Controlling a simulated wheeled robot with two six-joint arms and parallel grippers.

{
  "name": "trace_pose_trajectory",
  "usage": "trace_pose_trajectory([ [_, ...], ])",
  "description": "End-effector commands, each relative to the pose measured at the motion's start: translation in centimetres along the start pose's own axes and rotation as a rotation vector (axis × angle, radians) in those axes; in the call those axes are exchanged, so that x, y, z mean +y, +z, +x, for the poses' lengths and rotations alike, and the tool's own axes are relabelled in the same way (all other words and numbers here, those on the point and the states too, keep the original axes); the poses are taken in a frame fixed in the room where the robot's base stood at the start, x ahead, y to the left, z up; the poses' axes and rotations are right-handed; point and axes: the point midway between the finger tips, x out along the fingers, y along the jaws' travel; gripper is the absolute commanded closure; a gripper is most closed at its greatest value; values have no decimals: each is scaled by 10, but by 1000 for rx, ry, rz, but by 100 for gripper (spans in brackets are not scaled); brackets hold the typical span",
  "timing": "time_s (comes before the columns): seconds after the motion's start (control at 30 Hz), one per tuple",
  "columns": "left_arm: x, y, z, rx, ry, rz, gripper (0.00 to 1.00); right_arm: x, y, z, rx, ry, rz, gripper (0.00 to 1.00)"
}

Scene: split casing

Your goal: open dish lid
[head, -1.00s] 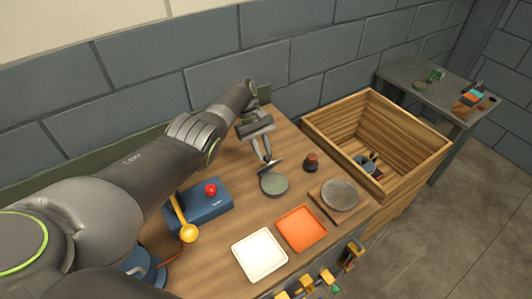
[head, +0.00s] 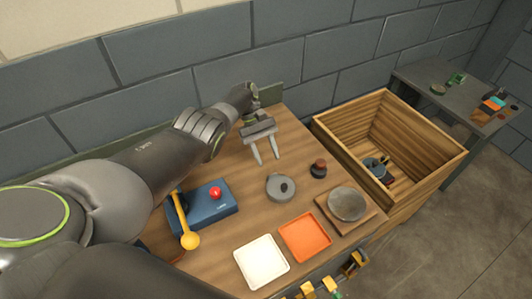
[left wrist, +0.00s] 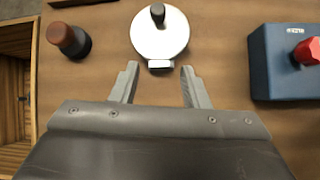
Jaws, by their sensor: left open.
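The dish (head: 280,195) is a small round grey pot on the wooden table. Its flat grey lid (head: 277,184) lies down over it, with a black knob (head: 285,187) on top. In the left wrist view the lid (left wrist: 160,38) looks pale and round, its knob (left wrist: 157,15) at the far side and a small tab (left wrist: 160,64) at the near rim. My left gripper (head: 267,162) is open and empty, just behind the dish in the head view. In the left wrist view its fingers (left wrist: 158,70) are spread at either side of the tab, apart from the lid. My right gripper is not in view.
A dark bottle with a reddish-brown cap (head: 318,169) stands close right of the dish. A blue box with a red button (head: 208,205) is to the left. White (head: 262,262) and orange (head: 306,237) trays lie in front. A wooden crate (head: 340,145) stands at right.

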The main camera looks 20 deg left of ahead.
Motion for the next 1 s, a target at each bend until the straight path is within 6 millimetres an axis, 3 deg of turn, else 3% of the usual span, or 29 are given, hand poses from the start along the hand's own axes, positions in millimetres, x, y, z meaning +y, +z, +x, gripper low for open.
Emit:
trace_pose_trajectory([
  [0.27,1,-1,-12,2,2,1,59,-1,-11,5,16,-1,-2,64],
  [0.67,0,-3,-91,3,2,1,59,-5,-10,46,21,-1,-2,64],
  [1.0,0,-1,-115,1,0,0,59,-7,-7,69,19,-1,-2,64],
])
